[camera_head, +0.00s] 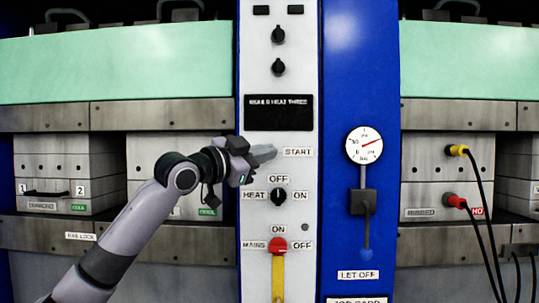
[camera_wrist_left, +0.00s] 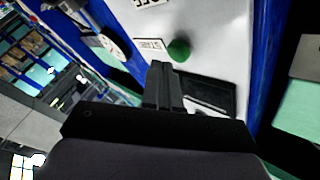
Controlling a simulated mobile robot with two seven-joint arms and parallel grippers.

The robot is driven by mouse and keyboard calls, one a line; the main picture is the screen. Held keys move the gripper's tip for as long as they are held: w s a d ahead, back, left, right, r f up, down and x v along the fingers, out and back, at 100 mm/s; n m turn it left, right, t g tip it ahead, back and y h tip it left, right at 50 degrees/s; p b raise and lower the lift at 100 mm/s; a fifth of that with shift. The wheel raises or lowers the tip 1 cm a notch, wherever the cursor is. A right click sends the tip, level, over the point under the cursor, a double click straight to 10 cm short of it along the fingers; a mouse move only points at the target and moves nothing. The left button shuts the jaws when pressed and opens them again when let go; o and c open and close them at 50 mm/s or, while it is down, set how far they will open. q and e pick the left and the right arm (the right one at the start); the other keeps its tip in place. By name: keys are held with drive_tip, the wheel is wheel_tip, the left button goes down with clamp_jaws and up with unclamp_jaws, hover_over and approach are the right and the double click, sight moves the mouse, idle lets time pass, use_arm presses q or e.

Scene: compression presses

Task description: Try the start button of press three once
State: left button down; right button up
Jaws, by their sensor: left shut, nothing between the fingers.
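The control panel (camera_head: 255,118) carries a black sign ending in "THREE" (camera_head: 278,112) and a START label (camera_head: 298,153). My left gripper (camera_head: 272,154) is shut and empty, its fingertips just left of that label. It hides the start button in the head view. In the left wrist view the green start button (camera_wrist_left: 179,50) shows beside the START label (camera_wrist_left: 153,45). The shut fingertips (camera_wrist_left: 161,66) are close to the button, a little to its left in that picture. I cannot tell whether they touch the panel. My right gripper is not in view.
Below START are the black HEAT knob (camera_head: 278,196) and the red MAINS switch (camera_head: 278,246) over a yellow strip. To the right is a pressure gauge (camera_head: 364,145) with a LET OFF lever (camera_head: 366,254). Cables hang from yellow (camera_head: 457,150) and red plugs (camera_head: 454,201) at far right.

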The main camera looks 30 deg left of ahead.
use_arm(q)
drive_tip(key=shift+s+d, duration=0.1)
drive_tip(key=shift+s, duration=0.05)
drive_tip(key=shift+s, duration=0.1)
drive_tip(key=s+d, duration=0.1)
drive_tip(key=s+b, duration=0.1)
drive_tip(key=s+d, duration=0.1)
drive_tip(key=s, duration=0.1)
drive_tip(key=shift+d, duration=0.3)
idle(0.9)
